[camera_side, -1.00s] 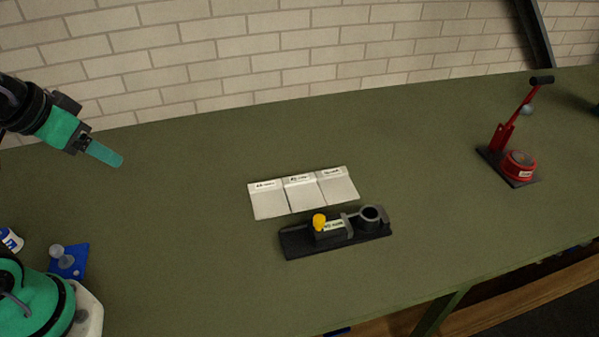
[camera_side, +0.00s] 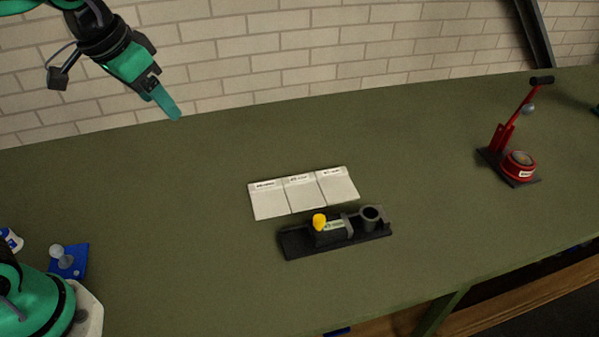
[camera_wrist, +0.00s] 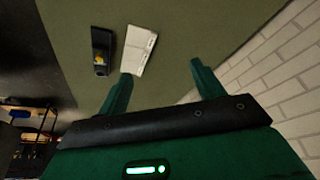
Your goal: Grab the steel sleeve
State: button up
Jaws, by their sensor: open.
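A short grey open-topped cylinder (camera_side: 371,215), which looks like the steel sleeve, stands at the right end of a black fixture (camera_side: 292,243) on the green bench. A yellow knob (camera_side: 319,221) and a labelled block sit left of it on the fixture. My gripper (camera_side: 170,107) is raised above the bench at the upper left, well away from the fixture. In the wrist view my gripper (camera_wrist: 162,82) has its green fingers apart with nothing between them. The fixture (camera_wrist: 101,42) is small and far there, and the sleeve cannot be made out.
A white tray (camera_side: 270,204) with three labelled sections lies just behind the fixture. A red lever press (camera_side: 519,165) stands at the far right. A blue piece with a grey knob (camera_side: 68,260) is at the lower left. The bench between is clear; a brick wall closes the back.

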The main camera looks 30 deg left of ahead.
jog(key=w+d+m+g, duration=0.1)
jog(key=w+d+m, duration=0.1)
jog(key=w+d, duration=0.7)
jog(key=m+g, duration=0.3)
jog(key=m, duration=0.2)
send_over(370, 213)
jog(key=shift+y, duration=0.3)
jog(key=f, duration=1.9)
jog(key=shift+w+a+f, duration=0.15)
jog(key=shift+a+f, duration=0.15)
jog(key=shift+d+f, duration=0.3)
jog(key=shift+f, duration=1.35)
jog(key=shift+f, duration=0.1)
jog(key=shift+f, duration=2.55)
